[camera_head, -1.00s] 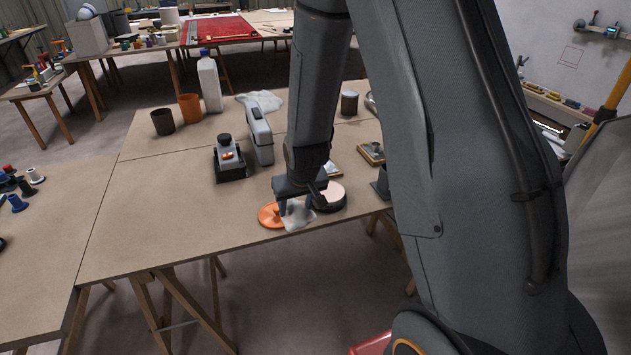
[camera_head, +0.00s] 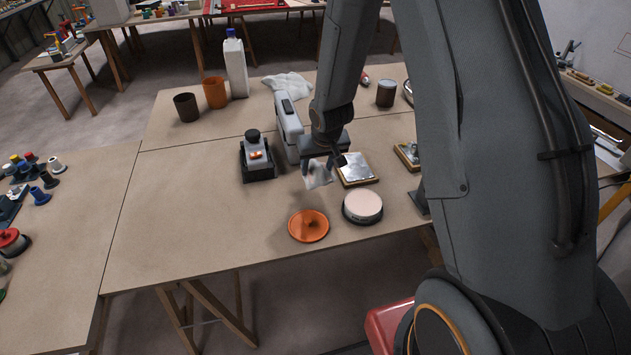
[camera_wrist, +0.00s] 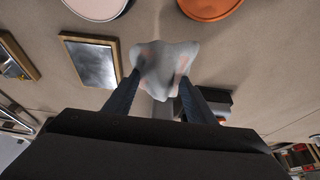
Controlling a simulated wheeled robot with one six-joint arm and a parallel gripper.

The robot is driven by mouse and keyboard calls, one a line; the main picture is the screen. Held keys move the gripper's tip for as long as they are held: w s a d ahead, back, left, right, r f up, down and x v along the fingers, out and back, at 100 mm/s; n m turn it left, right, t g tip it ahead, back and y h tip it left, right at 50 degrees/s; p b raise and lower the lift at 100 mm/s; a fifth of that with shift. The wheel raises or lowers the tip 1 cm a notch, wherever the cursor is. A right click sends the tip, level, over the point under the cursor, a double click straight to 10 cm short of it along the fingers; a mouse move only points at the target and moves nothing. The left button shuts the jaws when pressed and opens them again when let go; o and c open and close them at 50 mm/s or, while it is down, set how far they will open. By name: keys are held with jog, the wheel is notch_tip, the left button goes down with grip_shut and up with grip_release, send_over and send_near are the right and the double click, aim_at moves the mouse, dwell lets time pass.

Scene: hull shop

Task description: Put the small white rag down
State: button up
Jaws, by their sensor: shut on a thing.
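The small white rag (camera_head: 319,175) hangs from my gripper (camera_head: 321,170) in the head view. In the wrist view the rag (camera_wrist: 164,66) is between the two fingertips of my gripper (camera_wrist: 160,85), and it has faint reddish stains. The fingers are shut on it. The rag appears held above the table (camera_head: 200,235), behind the orange lid-like disc and left of a framed plate. The height of its lower edge above the table is hard to tell.
An orange disc with a knob (camera_head: 309,225), a round pad with a pale top (camera_head: 362,206) and a framed shiny plate (camera_head: 356,169) lie nearby. A black-based device (camera_head: 257,160) and an upright grey-white device (camera_head: 289,125) stand left. The table's front left is clear.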

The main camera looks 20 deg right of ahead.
aim_at(316, 187)
jog(key=shift+w+d+r+p, duration=0.2)
jog(key=shift+w+r+p, duration=0.5)
jog(key=shift+r+p, duration=0.15)
jog(key=shift+w, duration=0.35)
notch_tip(316, 187, down, 10)
jog(key=b, duration=1.3)
jog(key=shift+b, duration=0.3)
jog(key=o, duration=1.1)
jog(key=shift+f, duration=0.1)
